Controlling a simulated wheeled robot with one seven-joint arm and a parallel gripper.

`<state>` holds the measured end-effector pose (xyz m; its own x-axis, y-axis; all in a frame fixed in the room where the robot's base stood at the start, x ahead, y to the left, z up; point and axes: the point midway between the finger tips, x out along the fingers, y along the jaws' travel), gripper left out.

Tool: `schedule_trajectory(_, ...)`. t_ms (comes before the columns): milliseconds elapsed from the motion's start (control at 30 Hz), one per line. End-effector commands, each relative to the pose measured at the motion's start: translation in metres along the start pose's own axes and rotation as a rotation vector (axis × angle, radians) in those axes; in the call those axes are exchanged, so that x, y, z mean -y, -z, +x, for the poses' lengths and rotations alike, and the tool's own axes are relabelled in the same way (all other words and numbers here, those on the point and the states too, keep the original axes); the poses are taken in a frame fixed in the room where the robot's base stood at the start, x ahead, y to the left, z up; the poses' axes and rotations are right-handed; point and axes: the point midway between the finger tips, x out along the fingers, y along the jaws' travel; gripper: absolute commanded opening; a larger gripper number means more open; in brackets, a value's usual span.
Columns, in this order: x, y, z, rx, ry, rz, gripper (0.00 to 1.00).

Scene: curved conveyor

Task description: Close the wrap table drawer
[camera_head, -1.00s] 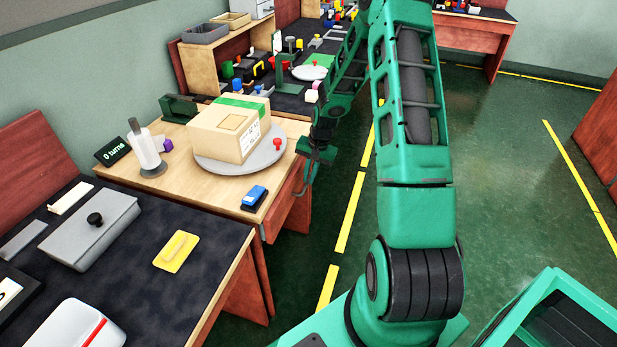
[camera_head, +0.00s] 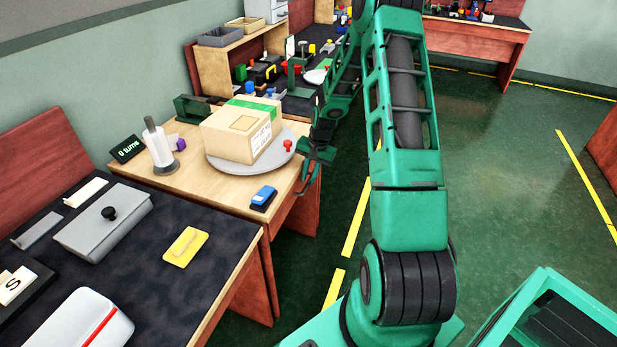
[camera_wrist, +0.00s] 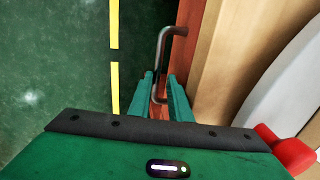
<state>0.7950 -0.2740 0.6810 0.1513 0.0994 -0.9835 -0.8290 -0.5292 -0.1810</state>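The wrap table (camera_head: 225,187) has a pale wooden top and a red-brown drawer (camera_wrist: 186,22) in its front. In the wrist view the drawer front is a narrow strip beside the wooden table edge; it looks flush or nearly so. Its dark bent handle (camera_wrist: 162,48) stands out from the front. My gripper (camera_wrist: 161,76) is at the handle, its two green fingers apart with part of the handle between them. No firm grip shows. In the head view my gripper (camera_head: 316,160) is beside the table's front right corner, where the arm partly hides the drawer.
On the wrap table are a carton (camera_head: 236,137) on a grey turntable (camera_head: 281,152), a wrap roll (camera_head: 158,145) and a blue tool (camera_head: 263,196). A dark-topped table (camera_head: 160,235) adjoins it in front. Green floor (camera_head: 480,180) to the right is clear.

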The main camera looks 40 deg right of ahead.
Motion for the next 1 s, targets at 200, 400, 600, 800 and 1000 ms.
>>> schedule_trajectory(200,0.009,0.001,-0.033,-0.007,0.014,-0.010,0.28)
schedule_trajectory(400,0.008,0.002,-0.071,-0.007,0.011,-0.008,0.28)
schedule_trajectory(600,0.006,0.001,-0.097,-0.004,0.007,-0.006,0.28)
schedule_trajectory(800,0.003,0.002,-0.106,-0.002,0.003,-0.002,0.28)
schedule_trajectory(1000,0.002,0.002,-0.106,-0.001,0.002,-0.001,0.28)
